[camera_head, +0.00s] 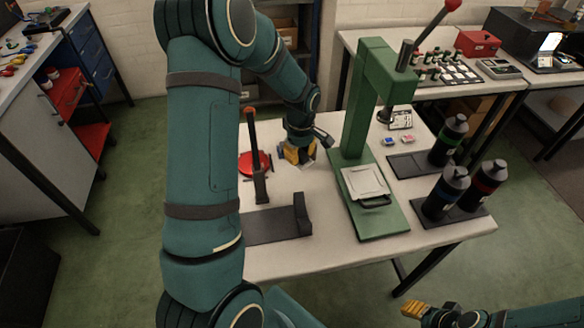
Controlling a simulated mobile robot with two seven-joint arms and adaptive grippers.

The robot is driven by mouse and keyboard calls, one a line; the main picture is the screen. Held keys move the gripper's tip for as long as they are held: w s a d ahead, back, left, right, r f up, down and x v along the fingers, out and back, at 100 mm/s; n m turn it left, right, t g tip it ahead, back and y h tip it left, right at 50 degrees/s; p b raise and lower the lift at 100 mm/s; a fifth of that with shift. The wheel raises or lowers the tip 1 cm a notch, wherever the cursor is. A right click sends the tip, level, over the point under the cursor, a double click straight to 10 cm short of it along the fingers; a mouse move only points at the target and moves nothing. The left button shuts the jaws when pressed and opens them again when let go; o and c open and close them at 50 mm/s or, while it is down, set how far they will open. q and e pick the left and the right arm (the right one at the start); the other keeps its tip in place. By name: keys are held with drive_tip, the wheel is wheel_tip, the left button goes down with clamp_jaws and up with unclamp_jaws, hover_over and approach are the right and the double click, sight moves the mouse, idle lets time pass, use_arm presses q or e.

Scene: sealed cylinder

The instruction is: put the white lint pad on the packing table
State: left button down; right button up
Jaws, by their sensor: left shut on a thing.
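My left gripper (298,156) is at the far side of the packing table (285,258), left of the green press. Its yellow fingers are shut on a small pale thing that looks like the white lint pad (309,158). The fingers hide most of it, and I cannot tell whether it touches the tabletop. My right gripper (416,310) shows at the bottom right, off the table's front edge. Its yellow fingertips are partly seen, and I cannot tell whether they are open.
The green press (352,130) stands mid-table with a white square plate (364,181) on its base. Several dark bottles (446,190) stand on trays at right. A red round thing (254,164) and a dark lever stand (258,185) are left of the gripper. The front table strip is bare.

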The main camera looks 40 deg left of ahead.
use_arm(q)
drive_tip(key=a+n, duration=0.3)
drive_tip(key=a, duration=0.1)
hover_over(289, 174)
wheel_tip(289, 174, down, 5)
drive_tip(key=shift+f+b, duration=0.15)
drive_tip(key=shift+b, duration=0.25)
drive_tip(key=shift+f+b, duration=0.3)
drive_tip(key=shift+f, duration=1.75)
drive_tip(key=c, duration=0.8)
unclamp_jaws()
drive_tip(key=shift+f, duration=0.1)
